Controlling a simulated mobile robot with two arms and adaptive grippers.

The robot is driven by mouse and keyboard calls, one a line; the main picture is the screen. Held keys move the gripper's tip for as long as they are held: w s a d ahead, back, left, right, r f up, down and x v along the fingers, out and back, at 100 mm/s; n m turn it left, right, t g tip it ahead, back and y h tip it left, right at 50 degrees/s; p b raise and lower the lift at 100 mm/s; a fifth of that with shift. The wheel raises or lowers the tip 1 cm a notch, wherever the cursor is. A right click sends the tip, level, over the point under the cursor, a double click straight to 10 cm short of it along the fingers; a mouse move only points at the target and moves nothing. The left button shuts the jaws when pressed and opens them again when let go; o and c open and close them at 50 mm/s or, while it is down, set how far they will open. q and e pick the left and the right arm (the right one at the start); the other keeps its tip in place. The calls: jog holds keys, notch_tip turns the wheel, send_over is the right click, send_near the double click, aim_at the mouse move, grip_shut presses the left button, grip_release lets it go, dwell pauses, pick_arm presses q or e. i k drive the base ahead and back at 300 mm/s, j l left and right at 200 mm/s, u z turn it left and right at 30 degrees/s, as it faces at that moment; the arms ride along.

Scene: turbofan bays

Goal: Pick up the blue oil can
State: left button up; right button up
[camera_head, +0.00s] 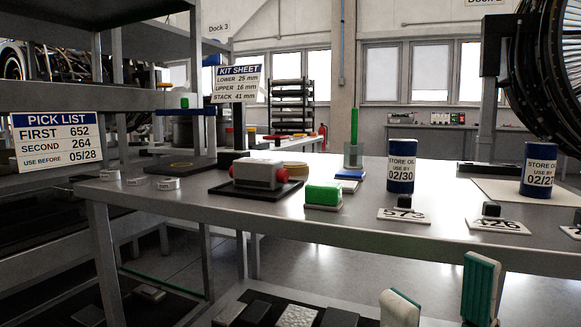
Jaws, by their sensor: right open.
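Two blue oil cans stand upright on the metal workbench (330,215). The nearer-centre can (401,185) has a white label reading STORE OIL, USE BY 02/30. The other can (538,188), at the right, has a similar label; its date starts 02/2 and its last digit is hard to read. My right gripper (441,276) shows at the bottom right, its two teal-and-white fingers pointing up and spread apart. It is open and empty, in front of and below the bench edge, apart from both cans. My left gripper is not in view.
Number plates 573 (404,216) and 526 (498,226) lie before the cans. A green-topped block (323,195), a grey block on a black tray (258,174) and a green rod (354,125) stand left. A pick list sign (56,141) hangs on the left shelf. A large turbofan rises right.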

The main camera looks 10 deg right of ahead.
aim_at(539, 162)
jog(key=k+l+z, duration=0.15)
jog(key=z, duration=0.2)
jog(key=k+l+z, duration=0.1)
jog(key=l+z, duration=0.55)
jog(key=i+l+u, duration=0.1)
jog(key=l+u, duration=0.2)
jog(key=l, duration=0.35)
jog(key=l+u, duration=0.3)
jog(key=l, duration=0.3)
